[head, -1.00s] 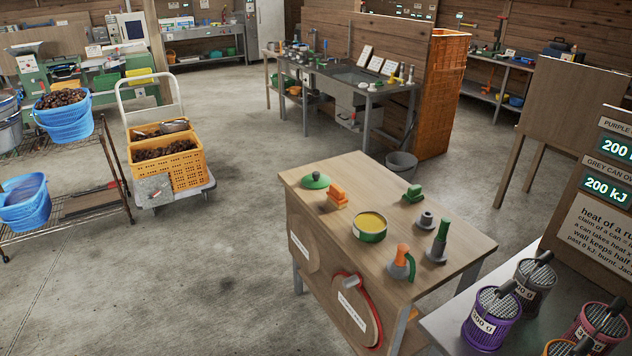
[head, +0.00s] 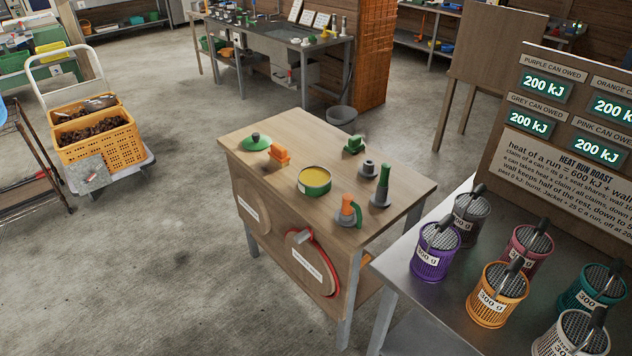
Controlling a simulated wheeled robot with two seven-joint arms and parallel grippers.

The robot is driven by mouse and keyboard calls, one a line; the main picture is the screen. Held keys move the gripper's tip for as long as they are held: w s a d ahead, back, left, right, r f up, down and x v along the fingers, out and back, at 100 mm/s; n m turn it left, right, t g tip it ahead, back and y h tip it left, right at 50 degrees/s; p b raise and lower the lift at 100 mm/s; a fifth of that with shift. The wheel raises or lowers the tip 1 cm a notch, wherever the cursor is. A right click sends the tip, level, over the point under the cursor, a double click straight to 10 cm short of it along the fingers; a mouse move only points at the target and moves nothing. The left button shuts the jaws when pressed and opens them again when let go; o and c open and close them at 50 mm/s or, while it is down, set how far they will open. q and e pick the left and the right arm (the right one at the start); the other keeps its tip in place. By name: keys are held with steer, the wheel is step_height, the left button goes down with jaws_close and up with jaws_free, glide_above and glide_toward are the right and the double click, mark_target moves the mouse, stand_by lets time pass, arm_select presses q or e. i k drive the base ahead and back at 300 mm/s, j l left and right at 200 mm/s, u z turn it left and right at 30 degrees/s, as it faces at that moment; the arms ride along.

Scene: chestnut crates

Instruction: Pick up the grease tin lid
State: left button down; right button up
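Neither of my grippers shows in the head view.
Other small tools stand on the worktable, including a green-handled one (head: 383,184) and an orange-and-grey one (head: 348,212). A metal table (head: 398,268) with several mesh cans is at the right. A cart with an orange crate (head: 124,146) is at the left. Concrete floor lies open between.

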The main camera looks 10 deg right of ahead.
mark_target(255, 141)
steer(key=i+j+u, duration=0.1)
steer(key=i+j, duration=0.15)
steer(key=i+j+u, duration=0.1)
steer(key=i, duration=0.4)
steer(key=i+j+u, duration=0.15)
steer(key=i+j, duration=0.1)
steer(key=i, duration=0.1)
